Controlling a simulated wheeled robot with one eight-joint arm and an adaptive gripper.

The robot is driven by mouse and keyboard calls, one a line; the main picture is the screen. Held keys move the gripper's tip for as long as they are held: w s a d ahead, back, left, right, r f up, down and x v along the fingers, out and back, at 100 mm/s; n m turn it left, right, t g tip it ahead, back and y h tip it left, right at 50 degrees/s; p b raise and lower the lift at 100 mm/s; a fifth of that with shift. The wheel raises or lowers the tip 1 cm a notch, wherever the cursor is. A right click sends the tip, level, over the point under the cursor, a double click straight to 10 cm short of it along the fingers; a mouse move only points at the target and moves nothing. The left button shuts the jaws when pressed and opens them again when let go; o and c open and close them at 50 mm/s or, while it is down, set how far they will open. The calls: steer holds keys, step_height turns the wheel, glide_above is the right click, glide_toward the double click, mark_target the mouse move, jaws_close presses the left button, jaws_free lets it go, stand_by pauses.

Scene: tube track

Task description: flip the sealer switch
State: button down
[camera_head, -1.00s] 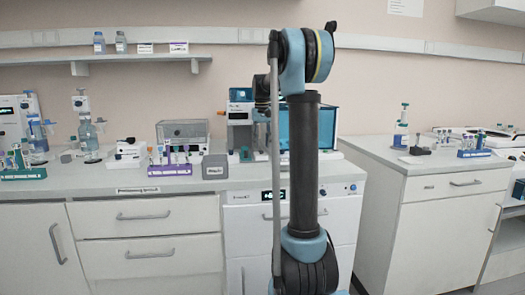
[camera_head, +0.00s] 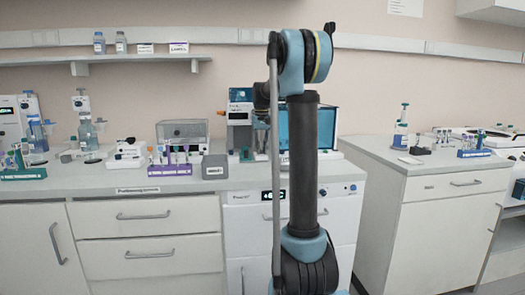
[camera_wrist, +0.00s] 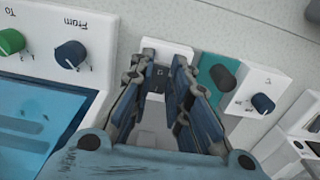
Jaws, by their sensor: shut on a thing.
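My gripper (camera_wrist: 160,66) points down over a white device in the wrist view. Its two fingers stand on either side of a small dark part, which looks like the sealer switch (camera_wrist: 158,77), and are shut on it. The fingers partly cover this part, so its position is hard to read.
A panel with a green knob (camera_wrist: 11,42) and a dark knob (camera_wrist: 71,54) is left of the fingers. A teal plate with a black knob (camera_wrist: 222,77) is close on the right. A purple tube rack (camera_head: 170,170) and a grey box (camera_head: 215,167) stand on the bench.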

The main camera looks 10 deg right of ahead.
steer(key=shift+w+g, duration=0.15)
steer(key=shift+g, duration=0.45)
steer(key=c, duration=1.5)
jaws_free()
steer(key=r, duration=0.4)
steer(key=w+r, duration=0.1)
steer(key=r, duration=0.7)
steer(key=shift+w, duration=0.25)
